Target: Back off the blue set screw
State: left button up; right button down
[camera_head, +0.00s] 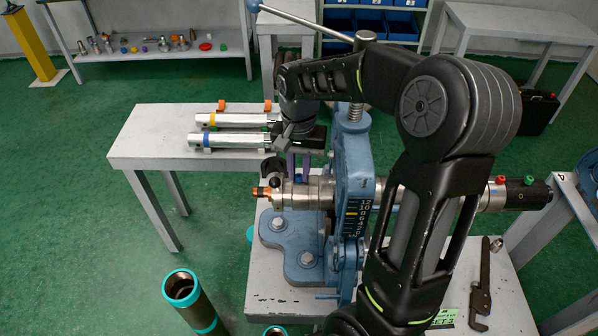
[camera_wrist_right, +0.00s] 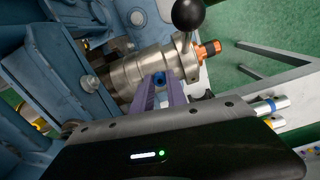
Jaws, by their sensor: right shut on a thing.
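The blue set screw (camera_wrist_right: 159,79) sits on the side of a steel cylindrical collar (camera_wrist_right: 140,68), which is clamped in a blue pipe vise (camera_head: 352,165). My right gripper (camera_wrist_right: 160,88) has its two purple fingers shut on the blue set screw, with the blue tip showing between them. In the head view my right gripper (camera_head: 297,168) reaches down from above onto the collar, just left of the vise frame. The screw is mostly hidden there by the fingers. My left gripper is not in view.
A black ball knob (camera_wrist_right: 188,14) and an orange-tipped fitting (camera_head: 261,192) stick out at the collar's left end. Two silver cylinders (camera_head: 235,140) lie on the grey table behind. A teal-ringed pipe (camera_head: 188,298) stands front left.

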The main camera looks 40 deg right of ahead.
aim_at(299, 176)
jog(key=n, duration=0.4)
jog(key=shift+f+n+b, duration=0.1)
jog(key=shift+n+b, duration=0.2)
jog(key=shift+b, duration=0.05)
jog(key=n, duration=0.3)
jog(key=shift+s+n, duration=0.1)
jog(key=shift+n, duration=0.2)
jog(key=n, duration=0.3)
jog(key=shift+n+b, duration=0.3)
jog(key=shift+b, duration=0.05)
jog(key=shift+n, duration=1.8)
jog(key=shift+a+f, duration=0.1)
jog(key=c, duration=1.3)
grip_release()
jog(key=shift+r, duration=0.2)
jog(key=shift+r+b, duration=0.5)
jog(key=shift+r, duration=3.35)
